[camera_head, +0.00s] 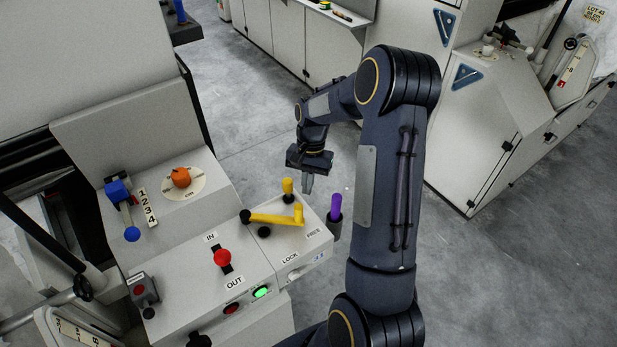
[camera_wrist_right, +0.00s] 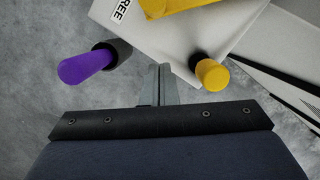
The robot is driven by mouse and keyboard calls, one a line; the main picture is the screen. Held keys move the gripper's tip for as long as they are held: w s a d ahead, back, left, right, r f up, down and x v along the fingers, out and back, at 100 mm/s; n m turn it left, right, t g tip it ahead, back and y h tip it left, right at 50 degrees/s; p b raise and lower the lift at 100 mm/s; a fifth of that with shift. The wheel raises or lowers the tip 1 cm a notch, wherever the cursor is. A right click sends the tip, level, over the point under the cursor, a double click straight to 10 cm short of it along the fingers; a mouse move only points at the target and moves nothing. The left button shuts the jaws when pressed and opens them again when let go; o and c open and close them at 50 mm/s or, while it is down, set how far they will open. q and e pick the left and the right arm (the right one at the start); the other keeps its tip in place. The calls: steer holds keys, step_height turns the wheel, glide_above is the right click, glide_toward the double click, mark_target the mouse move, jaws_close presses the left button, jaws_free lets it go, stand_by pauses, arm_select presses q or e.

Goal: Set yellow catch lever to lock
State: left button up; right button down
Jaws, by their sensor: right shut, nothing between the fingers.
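The yellow catch lever (camera_head: 275,218) lies across the top of the grey control box, with a black knob at its left end and a raised yellow part at its right end. A FREE label (camera_head: 313,233) is beside the right end; a LOCK label (camera_head: 290,258) is on the near side. In the wrist view, part of the yellow lever (camera_wrist_right: 180,4) shows at the top edge, cut off. My right gripper (camera_head: 307,188) is shut and empty, beyond the box's far edge and apart from the lever. Its fingertips (camera_wrist_right: 158,72) also show in the wrist view. My left gripper is out of view.
A yellow knob on a black base (camera_head: 288,186) and a purple handle in a dark holder (camera_head: 335,207) flank my right fingers. The panel carries a red knob (camera_head: 222,257), orange dial (camera_head: 181,177) and blue lever (camera_head: 117,191). Open floor lies behind my gripper.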

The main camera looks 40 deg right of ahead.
steer(key=shift+s+a+f, duration=0.1)
steer(key=shift+s+a, duration=0.45)
steer(key=shift+a, duration=0.35)
steer(key=shift+s+a+f, duration=0.1)
steer(key=shift+s+a, duration=0.45)
steer(key=shift+a, duration=0.3)
steer(key=shift+s+a, duration=0.1)
steer(key=shift+a, duration=0.05)
